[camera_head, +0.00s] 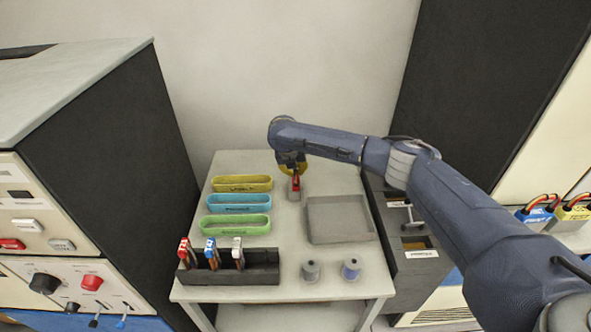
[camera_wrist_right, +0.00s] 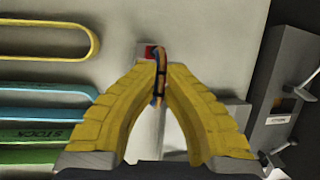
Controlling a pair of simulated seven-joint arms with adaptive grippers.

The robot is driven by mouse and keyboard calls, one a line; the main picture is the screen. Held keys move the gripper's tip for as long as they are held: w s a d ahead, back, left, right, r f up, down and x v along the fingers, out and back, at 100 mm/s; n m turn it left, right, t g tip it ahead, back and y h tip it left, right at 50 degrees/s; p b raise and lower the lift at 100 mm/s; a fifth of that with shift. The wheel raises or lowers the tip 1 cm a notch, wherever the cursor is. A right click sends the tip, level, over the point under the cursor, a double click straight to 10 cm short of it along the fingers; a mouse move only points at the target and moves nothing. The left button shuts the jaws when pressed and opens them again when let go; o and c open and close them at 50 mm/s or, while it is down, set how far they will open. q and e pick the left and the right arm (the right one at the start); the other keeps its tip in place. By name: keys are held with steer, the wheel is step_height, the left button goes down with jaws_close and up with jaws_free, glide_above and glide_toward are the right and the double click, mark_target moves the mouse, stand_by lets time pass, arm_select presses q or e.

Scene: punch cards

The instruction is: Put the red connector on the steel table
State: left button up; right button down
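The red connector (camera_head: 295,183) is at my right gripper (camera_head: 293,167), over the back middle of the pale steel table (camera_head: 287,225). In the right wrist view, the yellow fingers (camera_wrist_right: 160,70) close together at their tips on the connector's thin cable bundle (camera_wrist_right: 159,85). A small red and white part of the connector (camera_wrist_right: 149,52) shows just beyond the tips. I cannot tell whether its lower end touches the table. Another red-topped connector (camera_head: 184,247) stands in the dark rack (camera_head: 245,277) at the front left. My left gripper is not in view.
Yellow (camera_head: 242,183), blue (camera_head: 239,203) and green (camera_head: 237,225) bins line the table's left side. Blue (camera_head: 212,250) and white (camera_head: 237,252) connectors stand in the rack. The table's middle strip is clear.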

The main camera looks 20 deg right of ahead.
steer(key=shift+f, duration=0.1)
steer(key=c, duration=1.6)
jaws_free()
steer(key=v, duration=1.2)
steer(key=shift+s+a, duration=0.1)
